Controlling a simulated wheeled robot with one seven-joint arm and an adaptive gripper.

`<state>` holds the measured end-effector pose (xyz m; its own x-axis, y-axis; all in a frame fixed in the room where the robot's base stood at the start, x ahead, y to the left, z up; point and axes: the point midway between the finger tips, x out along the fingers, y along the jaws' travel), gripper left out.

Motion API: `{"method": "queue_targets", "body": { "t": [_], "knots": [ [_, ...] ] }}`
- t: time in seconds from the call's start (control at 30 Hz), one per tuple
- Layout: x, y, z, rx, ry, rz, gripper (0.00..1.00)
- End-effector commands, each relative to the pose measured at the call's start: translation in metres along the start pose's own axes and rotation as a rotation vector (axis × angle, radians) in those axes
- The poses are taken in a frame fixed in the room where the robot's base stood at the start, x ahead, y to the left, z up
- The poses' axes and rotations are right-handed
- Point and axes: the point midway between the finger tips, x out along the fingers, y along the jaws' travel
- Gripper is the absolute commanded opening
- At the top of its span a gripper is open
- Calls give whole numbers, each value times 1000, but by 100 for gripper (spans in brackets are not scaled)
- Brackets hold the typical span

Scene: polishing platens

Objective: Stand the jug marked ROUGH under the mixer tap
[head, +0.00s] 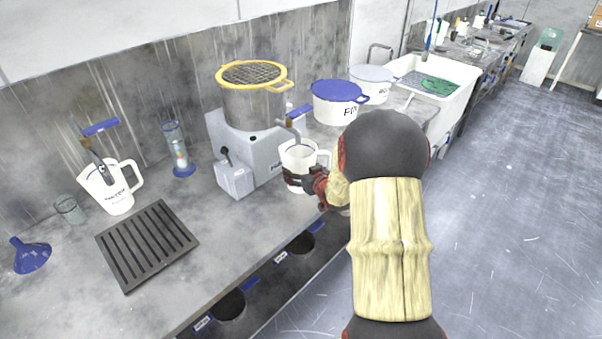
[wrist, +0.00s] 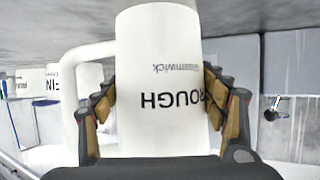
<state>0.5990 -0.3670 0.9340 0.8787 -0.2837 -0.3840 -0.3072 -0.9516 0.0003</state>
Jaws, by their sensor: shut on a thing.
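The white jug marked ROUGH (wrist: 155,60) fills the middle of the wrist view, its lettering upside down and its handle at the left. My gripper (wrist: 160,105) is shut around its sides. In the head view the jug (head: 299,155) is upright, just in front of the grey mixer (head: 245,150) with the yellow-rimmed pot. The mixer tap (head: 289,127), with a blue lever, reaches down to the jug's open mouth. My gripper (head: 305,181) covers the lower part, so I cannot tell whether the base touches the bench.
Another white jug (head: 120,186) stands at the left under a wall tap (head: 96,155). A dark slatted grate (head: 147,242), blue funnel (head: 32,257) and clear cylinder (head: 177,150) are on the bench. Blue-lidded (head: 338,104) and grey-lidded (head: 372,84) tubs stand behind my arm.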

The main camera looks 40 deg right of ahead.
Motion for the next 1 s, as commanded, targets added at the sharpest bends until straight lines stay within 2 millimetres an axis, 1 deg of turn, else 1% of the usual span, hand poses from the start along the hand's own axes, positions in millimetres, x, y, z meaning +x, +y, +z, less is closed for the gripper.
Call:
{"method": "queue_targets", "body": {
  "t": [0.17, 0.33, 0.37, 0.63, 0.67, 1.0],
  "knots": [
    [-1, 0, -3, -1, 3, 0, 43],
    [1, 0, 2, -1, 2, 0, 43],
    [1, 0, 1, -1, 1, 0, 74],
    [0, 0, 1, 0, 1, 0, 89],
    [0, 0, 1, 0, 1, 0, 90],
    [0, 0, -1, -1, 1, 0, 90]
  ]
}}
